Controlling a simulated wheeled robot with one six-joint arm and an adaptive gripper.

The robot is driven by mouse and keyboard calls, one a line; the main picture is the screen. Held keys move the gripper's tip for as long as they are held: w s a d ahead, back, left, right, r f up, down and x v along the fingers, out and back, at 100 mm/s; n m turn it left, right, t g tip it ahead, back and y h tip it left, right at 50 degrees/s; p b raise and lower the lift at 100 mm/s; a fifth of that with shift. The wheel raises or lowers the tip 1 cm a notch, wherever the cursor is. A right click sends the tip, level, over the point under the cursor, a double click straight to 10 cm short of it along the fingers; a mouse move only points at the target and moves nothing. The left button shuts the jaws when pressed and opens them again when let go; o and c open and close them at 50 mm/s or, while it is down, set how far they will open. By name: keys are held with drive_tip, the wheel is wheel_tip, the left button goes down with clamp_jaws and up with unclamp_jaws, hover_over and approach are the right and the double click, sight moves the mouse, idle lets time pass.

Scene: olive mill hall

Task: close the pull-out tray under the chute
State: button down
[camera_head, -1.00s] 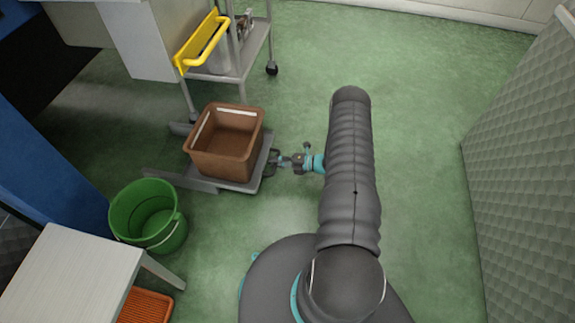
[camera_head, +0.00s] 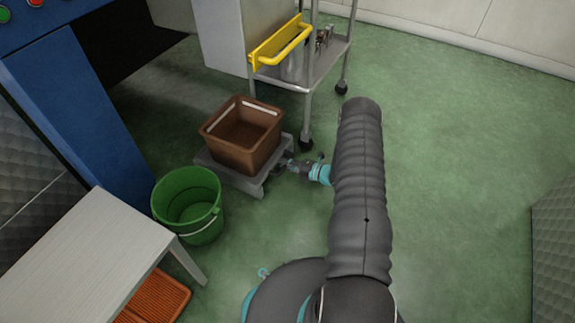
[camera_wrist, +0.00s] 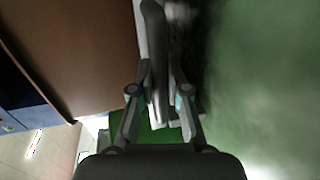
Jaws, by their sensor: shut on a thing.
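The pull-out tray (camera_head: 268,182) is a low grey platform near the floor. It stands out to the right of a blue machine panel (camera_head: 85,125), and a brown crate (camera_head: 236,155) sits on it. My gripper (camera_head: 285,168) is at the tray's right front edge. In the wrist view my gripper (camera_wrist: 158,92) is shut on a dark grey bar (camera_wrist: 153,45), apparently the tray's handle. The brown crate (camera_wrist: 75,50) is beside it on the left. The tray's back and its rails are hidden behind the crate. I cannot make out the chute.
A green bucket (camera_head: 188,200) stands close to the tray's near left side. A white table (camera_head: 85,255) with an orange crate (camera_head: 155,298) under it is at the lower left. A wheeled trolley (camera_head: 325,62) with a yellow handle (camera_head: 282,45) stands behind. Green floor at right is clear.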

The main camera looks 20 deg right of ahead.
drive_tip(key=shift+w+a, duration=0.1)
drive_tip(key=shift+w, duration=0.15)
drive_tip(key=c, duration=1.1)
unclamp_jaws()
drive_tip(key=shift+a, duration=0.15)
drive_tip(key=shift+c, duration=0.2)
drive_tip(key=shift+s+d, duration=0.2)
drive_tip(key=shift+d, duration=0.1)
drive_tip(key=v, duration=1.1)
drive_tip(key=shift+d, duration=0.15)
drive_tip(key=shift+s+r, duration=0.1)
drive_tip(key=shift+s, duration=0.05)
